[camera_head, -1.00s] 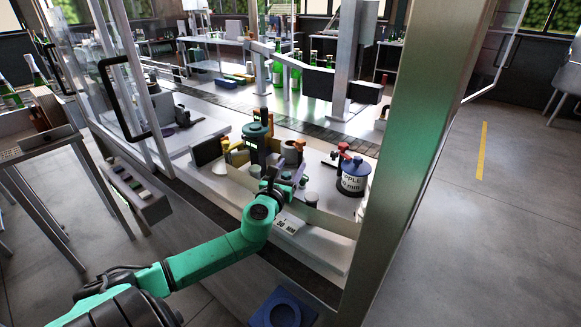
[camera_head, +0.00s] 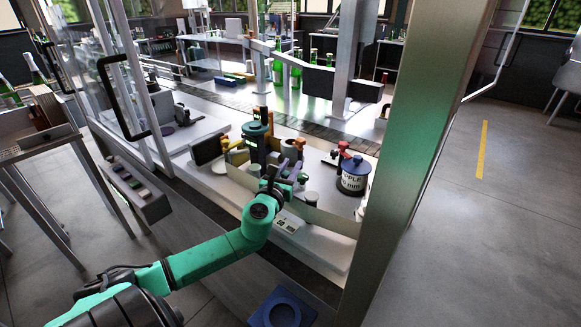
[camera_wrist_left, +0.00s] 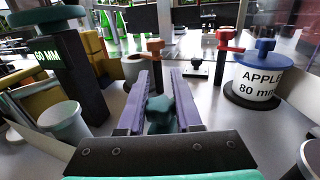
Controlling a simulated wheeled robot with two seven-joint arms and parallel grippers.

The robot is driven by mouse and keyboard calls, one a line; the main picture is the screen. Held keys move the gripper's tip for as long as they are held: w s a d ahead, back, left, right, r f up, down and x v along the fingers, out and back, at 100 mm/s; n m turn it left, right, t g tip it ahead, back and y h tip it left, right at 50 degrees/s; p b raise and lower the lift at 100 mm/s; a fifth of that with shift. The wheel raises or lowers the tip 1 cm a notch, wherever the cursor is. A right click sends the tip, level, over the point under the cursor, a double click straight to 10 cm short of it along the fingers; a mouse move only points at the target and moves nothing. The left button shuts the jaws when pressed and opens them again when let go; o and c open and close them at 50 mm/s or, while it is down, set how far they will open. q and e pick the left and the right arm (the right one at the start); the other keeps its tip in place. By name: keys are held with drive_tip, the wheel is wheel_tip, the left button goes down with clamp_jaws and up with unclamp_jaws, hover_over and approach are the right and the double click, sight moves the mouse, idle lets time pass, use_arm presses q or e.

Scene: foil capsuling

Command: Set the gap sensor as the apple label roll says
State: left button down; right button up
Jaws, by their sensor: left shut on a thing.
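The apple label roll (camera_head: 352,181) is a white roll with a blue top at the right of the machine bed. In the left wrist view the roll (camera_wrist_left: 256,80) reads "APPLE 80 mm". A dark post with a teal top and lit display (camera_wrist_left: 47,57) stands at the left of that view; its display reads "60 MM". My left gripper (camera_head: 290,180) is over the front of the bed. Its purple fingers (camera_wrist_left: 162,75) are shut on a dark teal knob (camera_wrist_left: 160,113). I cannot tell which device the knob belongs to. My right gripper is in neither view.
Red-handled (camera_wrist_left: 224,45) and orange-handled (camera_wrist_left: 155,48) posts stand beyond the fingers. A white cup-like part (camera_wrist_left: 63,125) is at left. A small panel (camera_head: 288,222) sits at the bed's front, too small to read. A thick frame post (camera_head: 405,150) bounds the right.

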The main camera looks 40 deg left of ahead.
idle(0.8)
use_arm(q)
drive_tip(key=shift+a, duration=0.25)
drive_tip(key=a+b, duration=0.1)
drive_tip(key=a, duration=0.2)
drive_tip(key=shift+a, duration=0.4)
drive_tip(key=shift+r, duration=0.15)
drive_tip(key=c, duration=0.6)
unclamp_jaws()
